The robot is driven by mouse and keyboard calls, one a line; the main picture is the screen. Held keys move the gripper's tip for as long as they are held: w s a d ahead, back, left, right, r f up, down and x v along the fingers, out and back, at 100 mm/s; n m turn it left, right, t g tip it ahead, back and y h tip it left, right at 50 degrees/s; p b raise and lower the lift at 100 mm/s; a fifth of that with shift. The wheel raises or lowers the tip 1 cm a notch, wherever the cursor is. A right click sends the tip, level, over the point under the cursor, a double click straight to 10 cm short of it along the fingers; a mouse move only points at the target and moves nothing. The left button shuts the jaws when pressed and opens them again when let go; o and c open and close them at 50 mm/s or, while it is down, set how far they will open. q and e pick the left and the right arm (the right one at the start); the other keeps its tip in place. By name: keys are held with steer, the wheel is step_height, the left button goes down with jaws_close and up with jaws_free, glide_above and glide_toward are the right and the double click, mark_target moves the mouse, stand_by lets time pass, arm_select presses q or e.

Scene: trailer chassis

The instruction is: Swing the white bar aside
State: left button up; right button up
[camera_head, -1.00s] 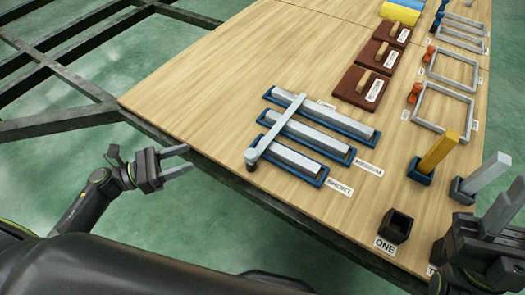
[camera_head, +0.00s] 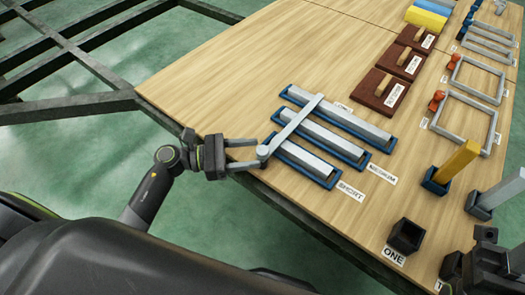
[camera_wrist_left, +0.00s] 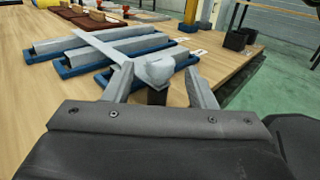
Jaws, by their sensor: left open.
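The white bar (camera_head: 293,122) lies diagonally across the grey blocks in several blue trays, with its rounded pivot end (camera_head: 263,152) near the table's front edge. In the left wrist view the white bar (camera_wrist_left: 100,47) runs away to the upper left, and its rounded end (camera_wrist_left: 156,66) sits between the fingertips. My left gripper (camera_head: 244,154) is open, with its fingers at either side of that end; whether they touch it I cannot tell. The short tray (camera_head: 322,183) and medium tray (camera_head: 352,159) carry labels. My right gripper (camera_head: 488,262) is partly in view at the lower right.
Brown boards with wooden handles (camera_head: 387,89) lie behind the trays. A black square cup (camera_head: 406,236) and a yellow upright bar (camera_head: 457,160) stand to the right. Grey frames (camera_head: 465,118) lie further right. Bare wood (camera_head: 220,95) is free to the left.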

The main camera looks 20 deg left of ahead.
mark_target(262, 150)
arm_select(q)
steer(key=shift+x, duration=1.9)
steer(key=shift+c, duration=0.4)
jaws_close()
